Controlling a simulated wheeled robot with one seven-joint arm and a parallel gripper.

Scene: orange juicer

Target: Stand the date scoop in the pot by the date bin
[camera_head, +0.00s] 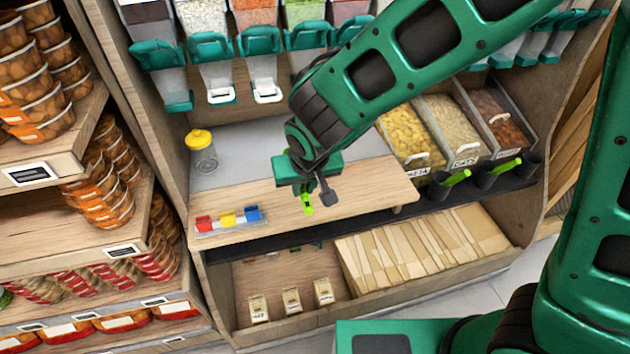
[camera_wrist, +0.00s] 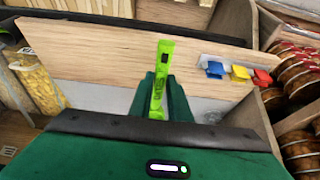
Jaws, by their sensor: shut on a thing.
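My gripper (camera_wrist: 160,95) is shut on a lime-green scoop handle (camera_wrist: 160,75), which stands up between its fingers in the wrist view. In the head view, the lime handle (camera_head: 307,204) shows under my gripper (camera_head: 304,189), in front of the wooden counter. The scoop's bowl cannot be made out. The date bin (camera_head: 500,118), with reddish-brown contents, is the rightmost of three bins at the right. Black pots stand in a row before the bins. The rightmost pot (camera_head: 529,164), by the date bin, shows no handle. The middle pot (camera_head: 486,179) has a lime handle leaning from it.
The oats bin (camera_head: 455,128) and pasta bin (camera_head: 405,130) are left of the dates. Dispensers (camera_head: 262,62) hang above. Paper bags (camera_head: 425,250) lie below.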

